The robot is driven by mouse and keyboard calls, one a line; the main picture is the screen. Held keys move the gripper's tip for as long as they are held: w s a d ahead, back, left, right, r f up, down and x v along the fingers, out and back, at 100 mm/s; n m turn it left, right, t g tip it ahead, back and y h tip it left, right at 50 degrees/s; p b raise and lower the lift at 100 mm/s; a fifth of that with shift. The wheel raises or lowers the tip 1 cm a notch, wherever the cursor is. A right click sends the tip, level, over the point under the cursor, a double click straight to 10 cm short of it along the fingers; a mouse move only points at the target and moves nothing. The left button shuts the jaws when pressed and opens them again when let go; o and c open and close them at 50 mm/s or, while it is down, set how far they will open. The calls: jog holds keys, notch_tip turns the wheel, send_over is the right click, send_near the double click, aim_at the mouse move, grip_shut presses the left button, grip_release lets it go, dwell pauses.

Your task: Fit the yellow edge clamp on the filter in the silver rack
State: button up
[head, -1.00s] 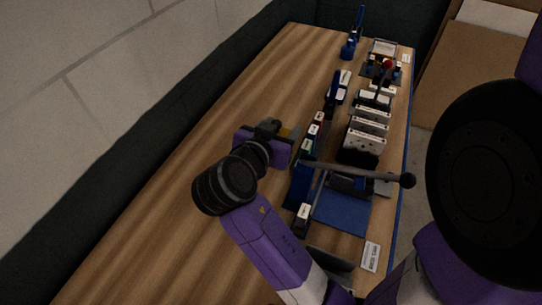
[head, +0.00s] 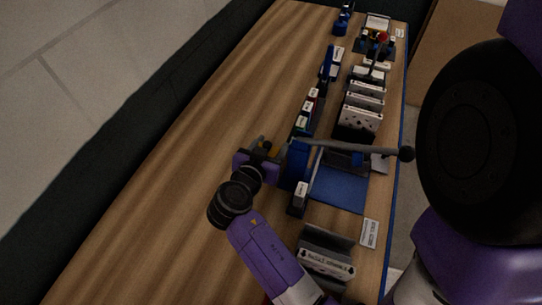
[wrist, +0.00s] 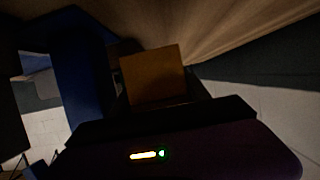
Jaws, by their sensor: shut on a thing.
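My gripper (head: 264,153) is over the left-middle of the table, beside a blue upright part (head: 297,162). It is shut on a small yellow-orange piece, which I take as the yellow edge clamp (wrist: 152,75). In the wrist view the clamp shows as a flat block beyond the dark gripper body; in the head view only a sliver shows. A grey metallic holder (head: 327,240) with a white label stands at the near end, apart from the gripper. It may be the silver rack; the dim picture does not settle this, nor whether a filter sits in it.
A lever bar (head: 360,149) with a black knob spans a blue base plate (head: 338,190). White-fronted boxes (head: 360,119) stand in a row behind it. Small labelled blocks (head: 303,123) line up left of them. The table's left side is bare wood (head: 170,190).

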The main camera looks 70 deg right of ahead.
aim_at(271, 155)
jog(key=shift+f+b, duration=1.4)
jog(key=shift+f, duration=0.65)
jog(key=shift+f, duration=0.25)
jog(key=o, duration=1.1)
jog(key=shift+r, duration=0.1)
jog(key=shift+r, duration=0.15)
